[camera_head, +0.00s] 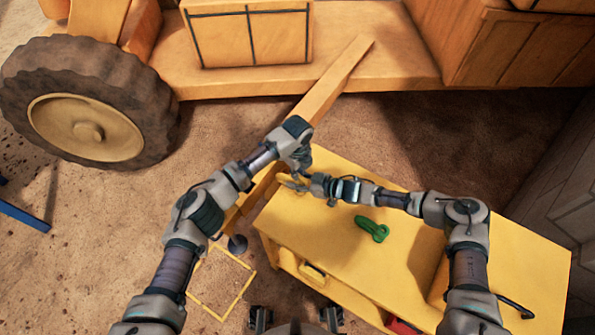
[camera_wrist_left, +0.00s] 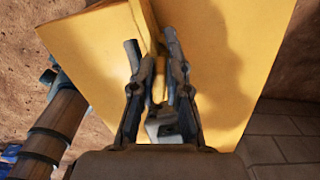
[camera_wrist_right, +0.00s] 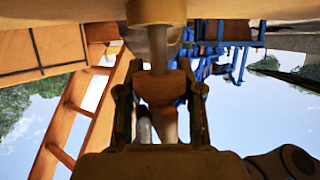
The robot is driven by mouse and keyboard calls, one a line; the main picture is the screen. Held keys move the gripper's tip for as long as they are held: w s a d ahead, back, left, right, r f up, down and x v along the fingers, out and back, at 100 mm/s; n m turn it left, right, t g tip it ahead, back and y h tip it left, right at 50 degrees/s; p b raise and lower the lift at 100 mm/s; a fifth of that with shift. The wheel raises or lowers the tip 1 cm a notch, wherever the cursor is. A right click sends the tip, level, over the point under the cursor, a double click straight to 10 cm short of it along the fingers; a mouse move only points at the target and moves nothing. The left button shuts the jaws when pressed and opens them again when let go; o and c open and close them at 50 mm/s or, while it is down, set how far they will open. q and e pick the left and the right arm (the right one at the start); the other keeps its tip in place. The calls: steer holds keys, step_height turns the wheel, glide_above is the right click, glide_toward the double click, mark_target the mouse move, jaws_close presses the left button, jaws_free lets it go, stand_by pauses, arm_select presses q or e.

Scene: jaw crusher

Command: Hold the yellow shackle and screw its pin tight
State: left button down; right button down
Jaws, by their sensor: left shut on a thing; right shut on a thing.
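In the left wrist view, my left gripper (camera_wrist_left: 152,45) is shut around a yellow piece of the shackle (camera_wrist_left: 158,86), mostly hidden between the fingers. In the right wrist view, my right gripper (camera_wrist_right: 160,92) is shut on the orange-brown head of the pin (camera_wrist_right: 160,86). The pin's grey shaft runs up to a yellow part of the shackle (camera_wrist_right: 155,11). How deep the pin sits cannot be told.
A green shackle (camera_head: 372,229) lies on the yellow bench (camera_head: 440,262), right of the grippers. A slanted orange beam (camera_head: 335,78) rises behind my left gripper. A large machine wheel (camera_head: 90,103) stands at the left. The bench top's right part is mostly clear.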

arm_select(q)
steer(key=m, duration=0.4)
steer(key=shift+w+d+f, duration=0.1)
steer(key=shift+w+d, duration=0.05)
steer(key=shift+d, duration=0.05)
arm_select(e)
steer(key=shift+f, duration=0.1)
arm_select(q)
steer(key=shift+m, duration=0.4)
arm_select(e)
steer(key=shift+s, duration=0.1)
arm_select(q)
steer(key=m, duration=0.3)
steer(key=shift+d, duration=0.3)
arm_select(e)
steer(key=shift+a, duration=0.1)
arm_select(q)
steer(key=shift+d+m, duration=0.2)
steer(key=shift+m, duration=0.7)
